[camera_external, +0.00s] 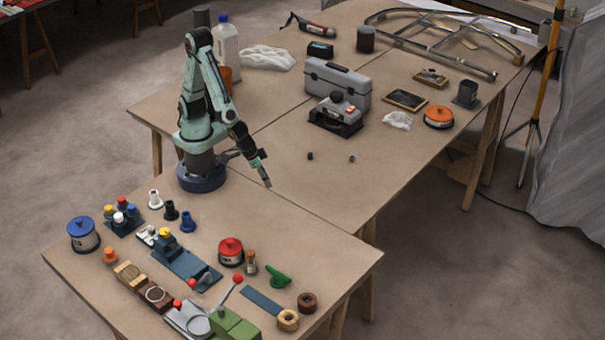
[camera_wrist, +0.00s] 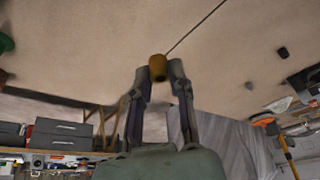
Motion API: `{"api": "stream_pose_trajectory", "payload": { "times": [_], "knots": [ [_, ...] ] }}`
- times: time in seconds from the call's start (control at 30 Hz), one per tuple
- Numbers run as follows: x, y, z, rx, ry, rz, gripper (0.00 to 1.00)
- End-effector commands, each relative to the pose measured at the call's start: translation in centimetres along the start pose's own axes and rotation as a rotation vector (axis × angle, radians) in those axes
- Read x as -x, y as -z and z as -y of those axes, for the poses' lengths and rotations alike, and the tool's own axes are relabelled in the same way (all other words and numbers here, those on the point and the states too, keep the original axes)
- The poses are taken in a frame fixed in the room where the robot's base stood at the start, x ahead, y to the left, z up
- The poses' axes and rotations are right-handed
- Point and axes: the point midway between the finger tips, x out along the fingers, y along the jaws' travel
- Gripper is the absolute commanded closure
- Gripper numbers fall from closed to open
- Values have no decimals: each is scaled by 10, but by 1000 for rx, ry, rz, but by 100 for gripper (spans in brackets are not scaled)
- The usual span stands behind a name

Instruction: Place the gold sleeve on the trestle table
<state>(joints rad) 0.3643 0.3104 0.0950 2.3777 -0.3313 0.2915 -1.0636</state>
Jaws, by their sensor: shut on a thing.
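My gripper (camera_external: 266,181) reaches out to the right of my base, over the trestle table (camera_external: 322,252) near the seam between two tabletops. In the wrist view my gripper (camera_wrist: 158,72) is shut on the gold sleeve (camera_wrist: 158,66), a small brownish-gold cylinder between the fingertips. In the external view the sleeve is too small or hidden to make out. The tabletop (camera_wrist: 90,45) fills the upper part of the wrist view; I cannot tell whether the sleeve touches it.
Two small dark pieces, one of them a black cap (camera_external: 310,156), lie on the far tabletop. A red tin (camera_external: 231,251), a green piece (camera_external: 278,277) and a gold ring (camera_external: 288,320) stand toward the front. A grey toolbox (camera_external: 338,88) is behind. The tabletop around my gripper is clear.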

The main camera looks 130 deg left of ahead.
Motion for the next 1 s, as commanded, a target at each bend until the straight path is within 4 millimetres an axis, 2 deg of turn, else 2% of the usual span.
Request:
{"api": "stream_pose_trajectory", "payload": {
  "times": [0.03, 0.2, 0.3, 0.4, 0.53, 0.63, 0.9, 1.0],
  "knots": [
    [-5, 16, 27, 102, 45, -3, 100],
    [-13, 48, 112, 380, 173, -9, 100],
    [-13, 58, 145, 494, 215, -11, 100],
    [-13, 66, 163, 569, 234, -17, 100],
    [-17, 74, 173, 611, 248, -18, 100],
    [-31, 86, 171, 617, 253, -18, 100],
    [-91, 141, 153, 613, 252, -18, 100],
    [-118, 147, 150, 612, 252, -16, 100]
  ]
}}
